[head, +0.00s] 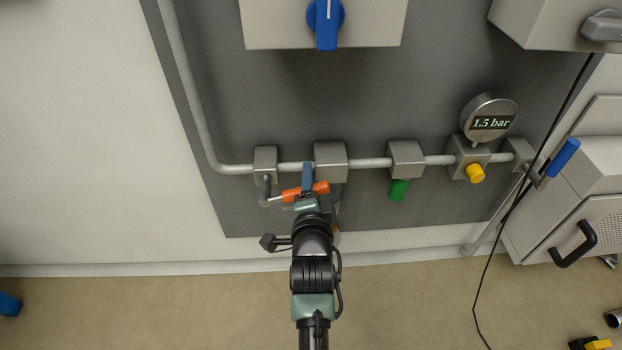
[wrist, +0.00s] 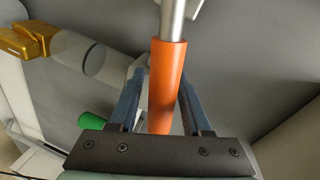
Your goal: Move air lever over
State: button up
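A lever with an orange handle (head: 320,187) is on the left end of the grey pipe run, below the first pipe block (head: 265,160). My gripper (head: 307,172) is at this handle, its blue finger crossing the orange grip in the head view. In the wrist view the orange handle (wrist: 166,88) lies between the two fingers of my gripper (wrist: 160,85), with its metal rod running up out of view. The fingers stand close to both sides of the grip. A narrow gap seems to show on the left, and contact at the tips cannot be made out.
To the right along the pipe are a green knob (head: 399,189), a yellow knob (head: 475,173), a gauge (head: 489,119) reading 1.5 bar and a blue-handled lever (head: 563,157). A blue switch (head: 327,25) is above. A black cable (head: 513,205) hangs at the right.

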jog(key=shift+o, duration=0.6)
jog(key=s+r+p, duration=0.2)
jog(key=s+p, duration=0.3)
jog(key=s, duration=0.7)
jog(key=shift+s+a+r, duration=0.25)
jog(key=shift+s+a, duration=0.1)
jog(key=shift+s, duration=0.05)
